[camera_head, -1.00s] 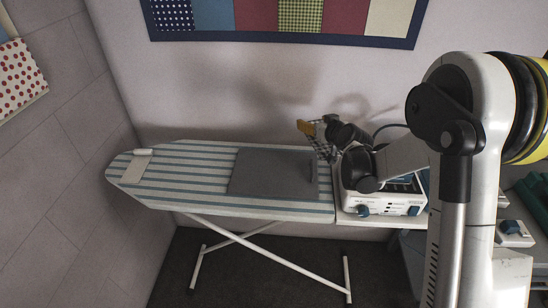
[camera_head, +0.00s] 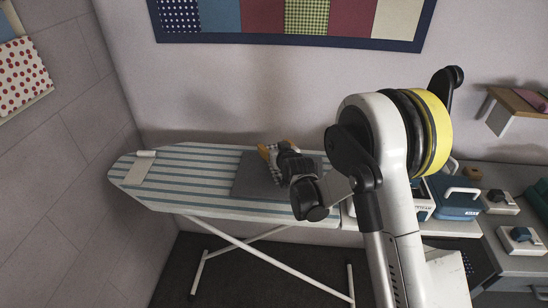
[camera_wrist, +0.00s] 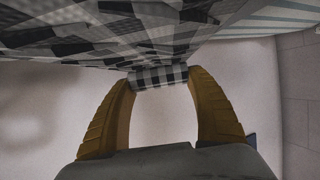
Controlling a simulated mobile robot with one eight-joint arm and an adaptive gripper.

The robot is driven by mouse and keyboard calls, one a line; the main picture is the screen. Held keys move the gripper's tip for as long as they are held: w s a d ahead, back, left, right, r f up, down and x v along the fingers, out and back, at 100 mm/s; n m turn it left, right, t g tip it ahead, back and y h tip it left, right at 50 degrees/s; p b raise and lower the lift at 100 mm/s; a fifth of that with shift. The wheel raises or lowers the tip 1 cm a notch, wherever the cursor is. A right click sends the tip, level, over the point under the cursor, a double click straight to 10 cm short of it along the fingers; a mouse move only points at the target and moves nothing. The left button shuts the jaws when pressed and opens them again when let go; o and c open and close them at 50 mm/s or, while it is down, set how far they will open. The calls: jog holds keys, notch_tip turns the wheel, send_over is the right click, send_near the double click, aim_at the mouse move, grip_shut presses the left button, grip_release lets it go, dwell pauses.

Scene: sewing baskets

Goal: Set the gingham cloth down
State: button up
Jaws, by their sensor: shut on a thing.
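The black-and-white gingham cloth (camera_wrist: 160,77) is pinched between the yellow fingertips of my gripper (camera_wrist: 160,82) in the wrist view. The cloth spreads across the top of that view. In the head view my gripper (camera_head: 272,151) is over the grey pad (camera_head: 252,183) on the striped ironing board (camera_head: 190,168). Only a small checkered part of the cloth shows there, beside the gripper. My arm hides part of the pad and the board's right end. I cannot tell whether the cloth touches the pad.
A small white item (camera_head: 146,153) lies at the board's left end. A blue case (camera_head: 457,199) with a white handle stands on the right-hand surface. A wall shelf (camera_head: 515,102) is at the far right.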

jog(key=shift+f+b, duration=0.7)
jog(key=shift+f, duration=1.2)
jog(key=shift+f, duration=0.1)
jog(key=o, duration=1.1)
